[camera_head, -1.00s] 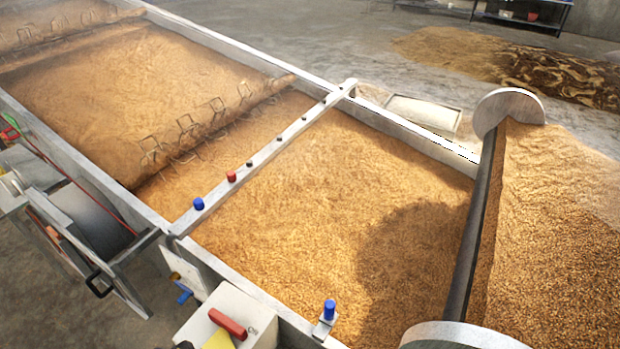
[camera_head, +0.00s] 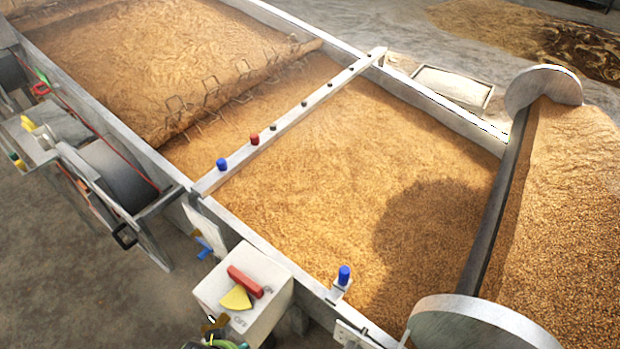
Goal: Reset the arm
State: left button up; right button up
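Neither of my arms nor grippers can be made out in the head view. A long metal trough (camera_head: 95,119) filled with brown grain (camera_head: 350,190) runs from the upper left to the lower right. A metal crossbar (camera_head: 300,109) lies across it, with a blue knob (camera_head: 222,164), a red knob (camera_head: 255,138) and several dark knobs. A grey control box (camera_head: 270,303) with a red handle (camera_head: 245,282) and a yellow piece (camera_head: 236,298) stands at the trough's near side.
A roller with round end discs (camera_head: 545,88) bounds the grain at the right. A shallow tray (camera_head: 452,84) lies beyond the far wall. Reel-like machinery (camera_head: 115,175) stands along the near wall. Bare floor (camera_head: 90,290) shows at the lower left.

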pick_arm(q)
jog(key=s+f+g, duration=0.1)
jog(key=s+f, duration=0.2)
jog(key=f, duration=0.5)
jog(key=s+f, duration=0.3)
jog(key=f, duration=0.4)
jog(key=s+a+f+g, duration=0.1)
jog(key=s+a+f, duration=0.2)
jog(key=s+f, duration=0.6)
jog(key=s, duration=0.3)
jog(key=shift+s+f, duration=0.35)
jog(key=shift+s, duration=0.05)
jog(key=shift+a, duration=0.1)
jog(key=c, duration=0.4)
jog(key=shift+s, duration=0.1)
